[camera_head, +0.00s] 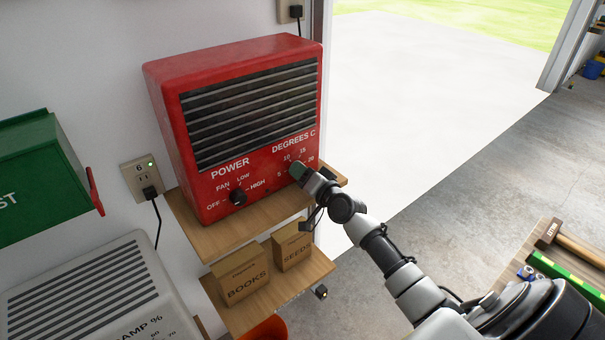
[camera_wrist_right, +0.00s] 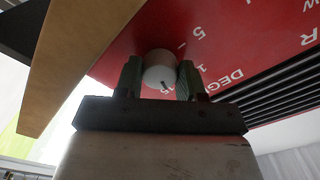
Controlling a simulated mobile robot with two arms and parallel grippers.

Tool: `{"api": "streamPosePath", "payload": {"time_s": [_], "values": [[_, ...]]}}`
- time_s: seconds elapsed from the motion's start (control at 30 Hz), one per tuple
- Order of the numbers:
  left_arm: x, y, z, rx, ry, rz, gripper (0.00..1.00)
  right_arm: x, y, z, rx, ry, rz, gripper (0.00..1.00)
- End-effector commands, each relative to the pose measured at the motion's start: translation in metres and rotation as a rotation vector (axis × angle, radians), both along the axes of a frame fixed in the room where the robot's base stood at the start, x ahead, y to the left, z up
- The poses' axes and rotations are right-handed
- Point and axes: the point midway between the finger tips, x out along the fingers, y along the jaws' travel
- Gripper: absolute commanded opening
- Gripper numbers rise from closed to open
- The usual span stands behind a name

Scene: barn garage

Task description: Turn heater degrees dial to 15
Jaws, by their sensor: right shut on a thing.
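The red heater (camera_head: 240,120) stands on a wooden shelf against the wall. Its DEGREES C dial has printed numbers 5, 10, 15 and 20 around it. In the head view my right gripper (camera_head: 299,170) is at this dial and covers it, so the setting cannot be read there. In the right wrist view the pale round dial knob (camera_wrist_right: 160,66) sits between the two green finger pads, and the gripper is shut on it. A short dark mark shows on the knob's face. The POWER knob (camera_head: 238,197) is dark and stands free to the left. My left gripper is not in view.
The wooden shelf (camera_head: 202,238) holds the heater. Boxes marked BOOKS (camera_head: 242,276) and SEEDS (camera_head: 292,246) stand on a lower shelf. A green box (camera_head: 40,180) and a grey vented unit (camera_head: 90,290) are at left. A hammer (camera_head: 575,243) lies at right. Open floor lies right of the heater.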

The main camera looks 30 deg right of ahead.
Motion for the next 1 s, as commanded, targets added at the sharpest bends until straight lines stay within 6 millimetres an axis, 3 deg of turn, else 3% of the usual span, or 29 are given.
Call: {"api": "streamPosePath", "payload": {"time_s": [0.4,0.93,0.97,1.0], "values": [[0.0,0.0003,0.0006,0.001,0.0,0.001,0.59,0.0,0.0,0.0003,0.172,0.014,0.0,0.15],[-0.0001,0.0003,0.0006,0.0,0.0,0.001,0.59,0.0,0.0,0.0003,0.191,0.015,0.0,0.15],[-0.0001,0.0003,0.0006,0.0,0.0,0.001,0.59,0.0,0.0,0.0003,0.19,0.015,0.0,0.43],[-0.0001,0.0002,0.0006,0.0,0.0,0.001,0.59,0.0,0.0,0.0003,0.19,0.015,0.0,0.49]]}}
